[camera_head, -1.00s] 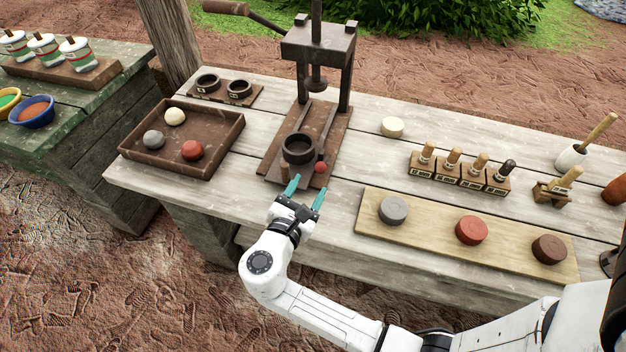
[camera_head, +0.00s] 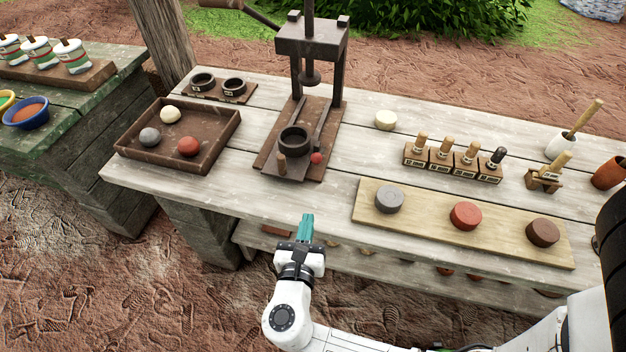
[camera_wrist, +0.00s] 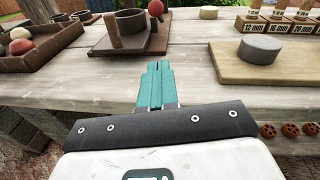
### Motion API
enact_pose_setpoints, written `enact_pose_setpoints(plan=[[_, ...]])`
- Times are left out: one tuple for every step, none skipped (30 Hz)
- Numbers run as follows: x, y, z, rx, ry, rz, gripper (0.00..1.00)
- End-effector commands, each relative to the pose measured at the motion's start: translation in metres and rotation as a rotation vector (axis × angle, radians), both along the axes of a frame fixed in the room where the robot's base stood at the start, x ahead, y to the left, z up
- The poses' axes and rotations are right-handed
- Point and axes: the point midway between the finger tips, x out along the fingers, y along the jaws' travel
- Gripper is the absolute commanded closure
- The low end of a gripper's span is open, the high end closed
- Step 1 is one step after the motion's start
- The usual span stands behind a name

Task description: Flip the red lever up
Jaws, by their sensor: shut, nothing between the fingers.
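The press (camera_head: 313,45) stands on the plank table, with a dark ring mould (camera_head: 294,140) on its base plate. A small round red knob (camera_head: 317,158), which looks like the tip of the red lever, sits low at the front right of the ring. It also shows in the wrist view (camera_wrist: 155,7), at the top edge; its stem is hard to make out. A wooden peg (camera_head: 281,163) stands left of it. My gripper (camera_head: 306,220) has its teal fingers together and empty. It is in front of the table's near edge, apart from the knob. The fingers show centrally in the wrist view (camera_wrist: 157,75).
A tray (camera_head: 132,160) with three balls lies left of the press. A board (camera_head: 425,219) with three clay discs lies to the right. Stamps (camera_head: 455,160) stand in blocks behind it. The table strip between my gripper and the press is clear.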

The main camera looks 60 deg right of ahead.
Motion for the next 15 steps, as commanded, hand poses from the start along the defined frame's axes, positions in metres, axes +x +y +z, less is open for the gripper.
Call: enact_pose_setpoints(plan=[[0.003, -0.006, 0.001, 0.000, -0.002, -0.004, 1.00], [0.004, -0.010, 0.001, 0.000, -0.002, -0.005, 1.00], [0.007, -0.015, 0.000, 0.001, -0.003, -0.005, 1.00], [0.009, -0.020, 0.000, 0.001, -0.002, -0.006, 1.00], [0.012, -0.025, -0.001, 0.001, -0.002, -0.006, 1.00], [0.016, -0.032, -0.001, 0.001, -0.002, -0.006, 1.00], [0.018, -0.038, -0.002, 0.001, -0.003, -0.006, 1.00], [0.021, -0.043, -0.002, 0.001, -0.002, -0.006, 1.00], [0.024, -0.050, -0.003, 0.000, -0.002, -0.007, 1.00], [0.027, -0.056, -0.004, 0.001, -0.002, -0.006, 1.00], [0.030, -0.061, -0.004, 0.000, -0.002, -0.007, 1.00], [0.033, -0.068, -0.005, 0.001, -0.003, -0.006, 1.00], [0.036, -0.073, -0.006, 0.001, -0.003, -0.006, 1.00], [0.038, -0.078, -0.006, 0.001, -0.003, -0.006, 1.00], [0.042, -0.084, -0.007, 0.003, -0.002, -0.006, 1.00]])
